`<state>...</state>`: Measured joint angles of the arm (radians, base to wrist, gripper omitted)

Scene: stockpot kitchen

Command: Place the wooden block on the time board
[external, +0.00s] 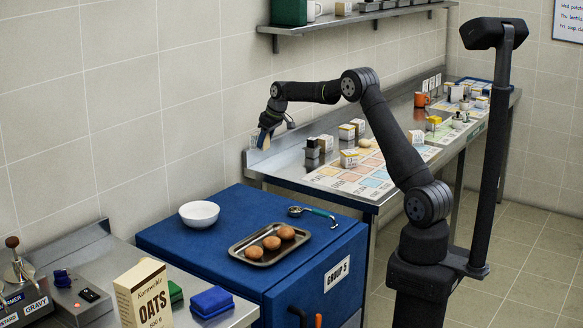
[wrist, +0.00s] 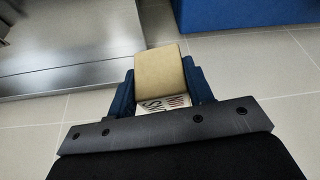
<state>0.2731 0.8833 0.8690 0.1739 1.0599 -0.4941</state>
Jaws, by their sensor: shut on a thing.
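My gripper (external: 265,140) is raised near the wall, above the gap between the blue cabinet and the left end of the steel counter. It is shut on a tan wooden block (wrist: 159,66), seen in the wrist view between two blue fingers with a white printed label at its near end. In the external view the block is small and partly hidden by the fingers. A board with pastel squares (external: 330,180) lies on the steel counter, to the right of my gripper. Its lettering is too small to read fully, so I cannot confirm it is the time board.
Several small labelled blocks (external: 349,158) and dark containers stand on and behind the board. The blue cabinet (external: 190,250) bears a white bowl (external: 199,214), a tray of potatoes (external: 238,254) and a scoop. A shelf (external: 350,17) hangs above.

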